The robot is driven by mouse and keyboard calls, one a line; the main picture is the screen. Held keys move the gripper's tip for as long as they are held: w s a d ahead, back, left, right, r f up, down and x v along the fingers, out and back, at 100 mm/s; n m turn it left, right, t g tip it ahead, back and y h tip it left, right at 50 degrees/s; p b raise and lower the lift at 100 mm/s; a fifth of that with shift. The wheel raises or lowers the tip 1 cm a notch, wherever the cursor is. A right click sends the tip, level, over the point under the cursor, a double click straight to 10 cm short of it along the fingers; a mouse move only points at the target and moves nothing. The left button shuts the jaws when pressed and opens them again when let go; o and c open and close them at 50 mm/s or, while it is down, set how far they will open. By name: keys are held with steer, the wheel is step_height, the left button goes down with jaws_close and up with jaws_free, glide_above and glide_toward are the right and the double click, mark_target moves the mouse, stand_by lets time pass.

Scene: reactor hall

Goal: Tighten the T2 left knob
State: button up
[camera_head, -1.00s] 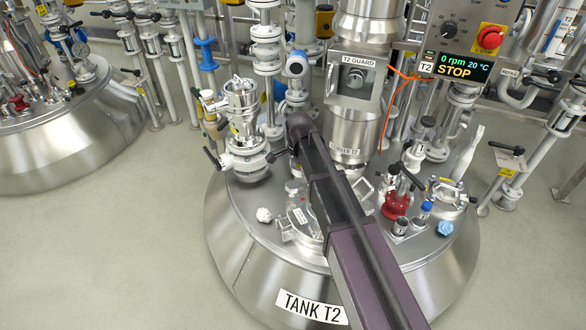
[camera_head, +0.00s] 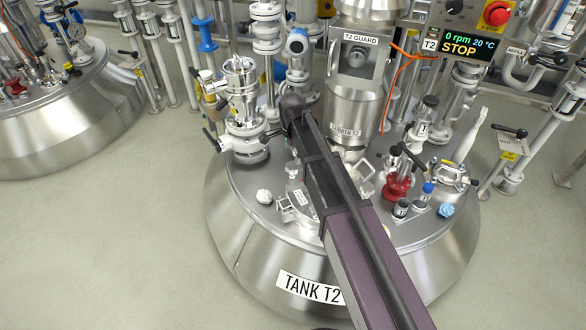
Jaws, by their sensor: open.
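Tank T2 (camera_head: 232,235) is a large steel vessel with its name plate (camera_head: 308,289) on the front. Its lid carries a steel flanged fitting (camera_head: 243,128) on the left, with black handles at its left (camera_head: 211,140) and right (camera_head: 270,135). A metal clamp-like part (camera_head: 287,209) stands at the left edge of the lid hatch, which my arm partly covers. I cannot tell which of these is the left knob. My dark purple arm crosses the lid from the lower right, ending beside the flanged fitting. My gripper does not show; the arm seems to hide it.
A T2 guard box (camera_head: 357,57) and column stand behind the arm. A control panel (camera_head: 464,30) reads 0 rpm, 20 °C, STOP. A red valve (camera_head: 397,188), bottles and a blue crumpled item (camera_head: 445,210) sit right on the lid. A white crumpled item (camera_head: 264,196) lies left. Left floor is clear.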

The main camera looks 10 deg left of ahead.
mark_target(292, 165)
steer(key=shift+f+b, duration=0.35)
steer(key=shift+f, duration=0.25)
steer(key=shift+r+n, duration=0.15)
steer(key=shift+n, duration=0.65)
steer(key=n, duration=0.8)
steer(key=shift+n, duration=0.4)
steer(key=n, duration=0.3)
steer(key=shift+n, duration=0.3)
steer(key=n, duration=1.3)
step_height(292, 165, down, 6)
steer(key=b, duration=0.5)
steer(key=shift+b, duration=0.35)
